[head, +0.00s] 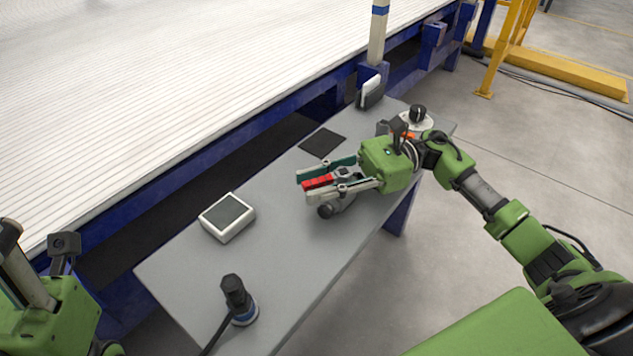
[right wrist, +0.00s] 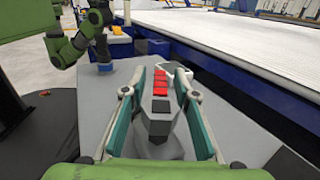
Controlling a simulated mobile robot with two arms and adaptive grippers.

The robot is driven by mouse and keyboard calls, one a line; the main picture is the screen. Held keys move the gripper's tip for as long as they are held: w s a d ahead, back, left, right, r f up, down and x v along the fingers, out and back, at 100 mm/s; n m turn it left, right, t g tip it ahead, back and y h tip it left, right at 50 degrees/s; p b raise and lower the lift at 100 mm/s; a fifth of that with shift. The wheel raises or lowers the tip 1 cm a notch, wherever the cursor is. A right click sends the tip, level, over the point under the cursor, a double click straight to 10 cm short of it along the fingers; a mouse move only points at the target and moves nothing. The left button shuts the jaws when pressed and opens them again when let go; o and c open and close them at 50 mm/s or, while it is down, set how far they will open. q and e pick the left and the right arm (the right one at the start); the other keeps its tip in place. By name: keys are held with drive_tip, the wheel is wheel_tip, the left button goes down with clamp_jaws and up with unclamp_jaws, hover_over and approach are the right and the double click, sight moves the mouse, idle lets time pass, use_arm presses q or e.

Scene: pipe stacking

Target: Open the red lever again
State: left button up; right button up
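The red lever (head: 318,182) is on a grey device (head: 343,203) with a dark round end, on the grey table. In the right wrist view, the red lever (right wrist: 160,82) lies on top of the device, in line with it. My right gripper (head: 306,187) is around it with one finger on each side. In the right wrist view, my right gripper (right wrist: 160,76) shows gaps between its fingers and the red part, so it looks open. My left gripper (head: 36,243) is at the lower left, empty, with its fingers apart, away from the lever.
On the grey table (head: 285,260) are a white box with a dark screen (head: 228,216), a black cylindrical tool with a blue ring (head: 238,300), a black square pad (head: 322,142) and a black-knobbed white item (head: 417,117). A white ribbed surface (head: 150,90) borders the table behind.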

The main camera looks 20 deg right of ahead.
drive_tip(key=d, duration=1.2)
drive_tip(key=shift+s, duration=0.3)
